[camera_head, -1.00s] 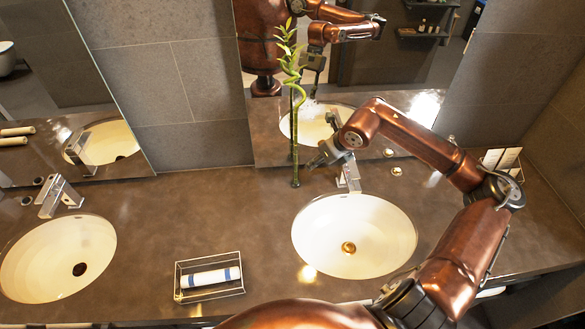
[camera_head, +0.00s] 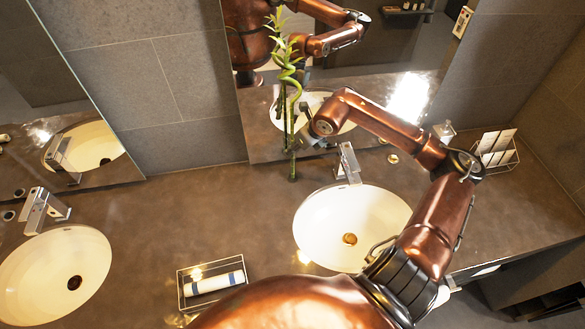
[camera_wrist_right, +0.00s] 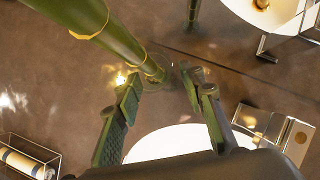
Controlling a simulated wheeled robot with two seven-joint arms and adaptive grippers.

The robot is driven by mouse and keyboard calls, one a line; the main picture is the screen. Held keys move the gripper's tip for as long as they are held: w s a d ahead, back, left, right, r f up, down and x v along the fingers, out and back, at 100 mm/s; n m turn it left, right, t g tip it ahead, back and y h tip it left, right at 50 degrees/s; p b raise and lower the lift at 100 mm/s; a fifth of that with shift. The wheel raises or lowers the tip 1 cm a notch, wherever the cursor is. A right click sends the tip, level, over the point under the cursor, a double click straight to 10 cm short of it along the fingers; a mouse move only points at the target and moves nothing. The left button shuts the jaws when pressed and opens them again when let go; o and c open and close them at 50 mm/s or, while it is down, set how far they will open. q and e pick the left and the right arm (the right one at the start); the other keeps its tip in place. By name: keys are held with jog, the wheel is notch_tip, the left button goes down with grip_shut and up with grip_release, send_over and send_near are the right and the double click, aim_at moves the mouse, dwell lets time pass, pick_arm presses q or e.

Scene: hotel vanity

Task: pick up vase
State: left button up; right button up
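The green bamboo plant (camera_head: 291,130), the only vase-like thing in view, stands upright on the brown counter in front of the mirror. My left gripper is not in view.
A white sink (camera_head: 350,228) with a chrome faucet (camera_head: 347,163) lies right of the plant. A wire tray (camera_head: 212,284) with a rolled towel sits at the front, and another sink (camera_head: 55,262) at left. The mirror (camera_head: 262,130) stands close behind the plant. Counter left of the plant is clear.

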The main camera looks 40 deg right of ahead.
jog(key=shift+x, duration=1.15)
jog(key=shift+c, duration=0.7)
grip_shut()
jog(key=shift+w, duration=0.1)
